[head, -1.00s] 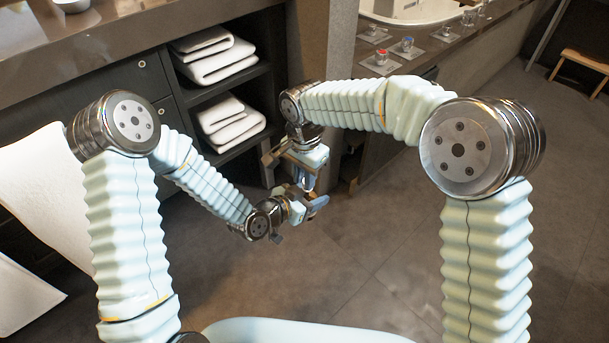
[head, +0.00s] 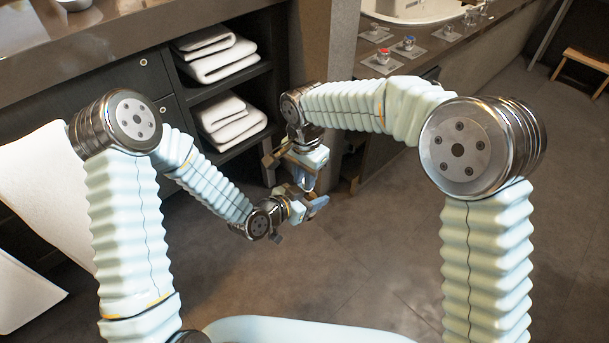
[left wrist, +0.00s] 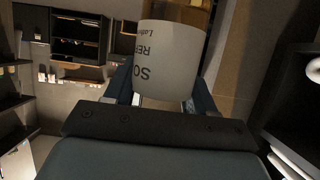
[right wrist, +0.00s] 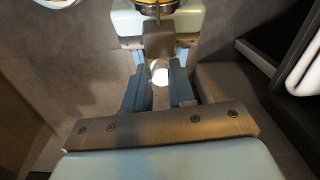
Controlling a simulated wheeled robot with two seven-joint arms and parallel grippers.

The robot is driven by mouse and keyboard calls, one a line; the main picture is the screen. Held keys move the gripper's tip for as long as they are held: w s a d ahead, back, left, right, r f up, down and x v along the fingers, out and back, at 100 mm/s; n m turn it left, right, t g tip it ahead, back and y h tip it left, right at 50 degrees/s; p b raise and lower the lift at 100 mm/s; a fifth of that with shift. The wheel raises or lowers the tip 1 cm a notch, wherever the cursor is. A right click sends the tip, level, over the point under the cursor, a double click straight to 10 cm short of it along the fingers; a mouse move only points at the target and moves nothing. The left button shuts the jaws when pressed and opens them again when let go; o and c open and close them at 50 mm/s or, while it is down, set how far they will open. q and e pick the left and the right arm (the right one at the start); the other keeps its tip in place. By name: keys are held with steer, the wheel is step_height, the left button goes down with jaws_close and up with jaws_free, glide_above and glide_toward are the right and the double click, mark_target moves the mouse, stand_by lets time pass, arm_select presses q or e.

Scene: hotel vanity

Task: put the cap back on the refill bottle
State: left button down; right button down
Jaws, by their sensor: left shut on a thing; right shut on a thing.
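The refill bottle (left wrist: 168,55) fills the top middle of the left wrist view. It has a white label with dark, upside-down print and an amber part above. My left gripper (head: 316,205) is shut on it. My right gripper (head: 305,183) is just above the left one in the head view, pointing down. In the right wrist view, a small white round thing, seemingly the cap (right wrist: 159,72), sits between my right fingertips. Whether the cap touches the bottle is hidden. The bottle is largely hidden by the grippers in the head view.
Both grippers are over open floor (head: 350,270). A dark shelf unit with folded towels (head: 225,120) stands behind to the left. A counter (head: 450,50) with a basin and several small items on coasters runs along the back right.

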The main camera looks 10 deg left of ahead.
steer(key=c, duration=1.3)
jaws_free()
steer(key=shift+d+f, duration=0.15)
steer(key=shift+f, duration=0.25)
steer(key=shift+o, duration=0.2)
steer(key=shift+r, duration=2.2)
steer(key=c, duration=0.3)
step_height(320, 180, up, 4)
steer(key=shift+r, duration=0.1)
